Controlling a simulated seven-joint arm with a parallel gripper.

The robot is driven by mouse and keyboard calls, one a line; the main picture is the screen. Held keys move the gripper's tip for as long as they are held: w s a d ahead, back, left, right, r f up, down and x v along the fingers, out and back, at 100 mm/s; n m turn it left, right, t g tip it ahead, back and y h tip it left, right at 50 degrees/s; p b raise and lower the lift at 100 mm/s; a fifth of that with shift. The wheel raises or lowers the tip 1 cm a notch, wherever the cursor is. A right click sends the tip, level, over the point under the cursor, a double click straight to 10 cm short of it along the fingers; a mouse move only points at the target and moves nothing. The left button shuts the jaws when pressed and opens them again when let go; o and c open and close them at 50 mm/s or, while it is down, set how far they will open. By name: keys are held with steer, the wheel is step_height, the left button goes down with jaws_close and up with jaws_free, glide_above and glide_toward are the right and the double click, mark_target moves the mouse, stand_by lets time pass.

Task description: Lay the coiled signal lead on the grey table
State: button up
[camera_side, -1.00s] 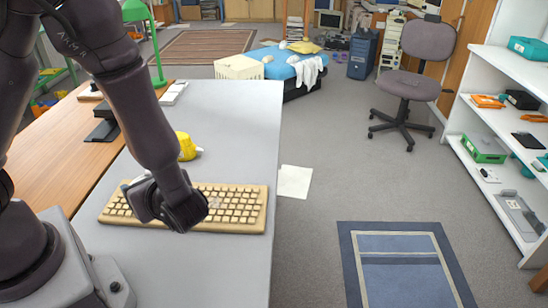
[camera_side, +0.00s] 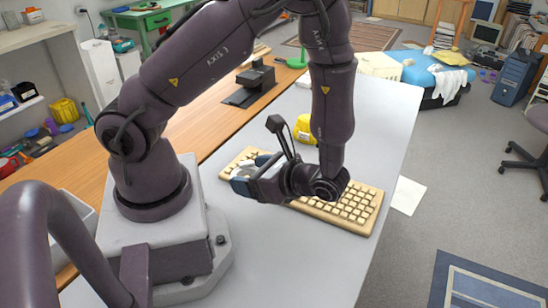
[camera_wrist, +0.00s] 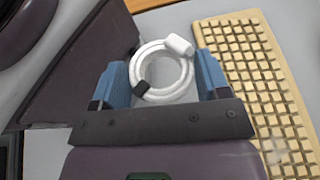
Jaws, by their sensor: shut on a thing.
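The coiled signal lead is a white ring of cable with a black tie and a white plug end; in the wrist view the coiled signal lead (camera_wrist: 150,85) sits between the two blue fingers of my gripper (camera_wrist: 163,82). My gripper is shut on it. The grey table also shows in the wrist view (camera_wrist: 190,12). I cannot tell whether the lead touches the table.
A beige keyboard (camera_side: 358,207) lies on the table beside my gripper and shows in the wrist view (camera_wrist: 262,75). A yellow object (camera_side: 304,129) stands behind it. A wooden desk (camera_side: 225,135) runs along the left. The table's near part is clear.

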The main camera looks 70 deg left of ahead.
steer(key=s+d+f+n+g+h, duration=0.1)
steer(key=d+f+n+g+h, duration=0.1)
steer(key=d+n+g+h, duration=0.25)
steer(key=n+t+h, duration=0.4)
steer(key=n+h, duration=1.1)
steer(key=h, duration=0.1)
glide_above(317, 289)
steer(key=f, duration=0.2)
steer(key=shift+s+d+r+y, duration=0.1)
steer(key=shift+d+r+y, duration=0.05)
steer(key=shift+r+y, duration=0.1)
steer(key=shift+f+g, duration=0.1)
steer(key=shift+g, duration=0.15)
steer(key=shift+f, duration=3.35)
steer(key=shift+f, duration=0.55)
steer(key=o, duration=1)
steer(key=shift+o, duration=0.2)
